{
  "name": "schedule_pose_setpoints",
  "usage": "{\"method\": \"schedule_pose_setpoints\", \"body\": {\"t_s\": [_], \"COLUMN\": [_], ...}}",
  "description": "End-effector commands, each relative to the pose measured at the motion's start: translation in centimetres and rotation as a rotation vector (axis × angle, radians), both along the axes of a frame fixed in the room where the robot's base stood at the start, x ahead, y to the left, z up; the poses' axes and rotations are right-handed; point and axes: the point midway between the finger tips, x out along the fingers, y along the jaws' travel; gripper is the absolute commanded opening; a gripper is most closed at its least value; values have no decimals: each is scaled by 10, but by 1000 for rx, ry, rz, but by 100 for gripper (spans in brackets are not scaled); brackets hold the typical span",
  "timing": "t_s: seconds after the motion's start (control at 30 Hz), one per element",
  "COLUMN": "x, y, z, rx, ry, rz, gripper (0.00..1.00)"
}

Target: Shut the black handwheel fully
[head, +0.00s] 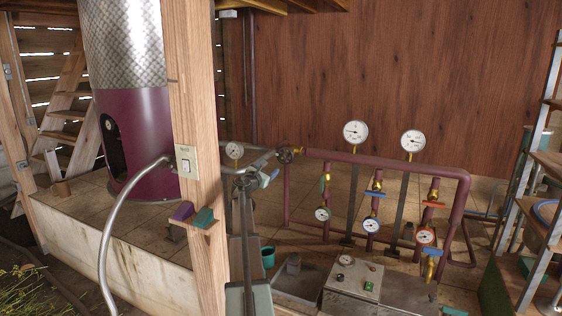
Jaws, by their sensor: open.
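A small dark round handwheel (286,155) sits at the left end of the maroon pipe (390,164), near a brass-coloured fitting. It is small in the head view, and its black colour and how far it is turned cannot be made out. My arm rises from the bottom centre. My gripper (271,177) appears at its upper end, just left of and below the handwheel, small and partly merged with the fittings behind. It is open, with nothing seen between its jaws. Whether it touches the wheel cannot be told.
A wooden post (196,120) with a switch plate (186,159) stands left of my arm. Behind it is a purple still (145,130). Gauges and coloured valve handles line the pipework at right. A grey control box (350,290) stands below. A shelf rack (530,190) is far right.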

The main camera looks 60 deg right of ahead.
Motion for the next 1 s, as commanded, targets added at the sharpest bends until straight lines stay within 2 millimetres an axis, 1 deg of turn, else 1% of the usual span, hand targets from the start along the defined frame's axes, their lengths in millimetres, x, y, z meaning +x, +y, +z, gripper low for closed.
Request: {"method": "schedule_pose_setpoints", "body": {"t_s": [0.27, 0.7, 0.83, 1.0], "x": [2, 1, 1, 0], "y": [-35, -111, -125, -132], "z": [0, 0, 0, 0], "rx": [0, 1, 0, 0], "ry": [-2, -3, -4, -4], "rz": [-1, -2, 0, 0], "gripper": [63, 63, 63, 63]}}
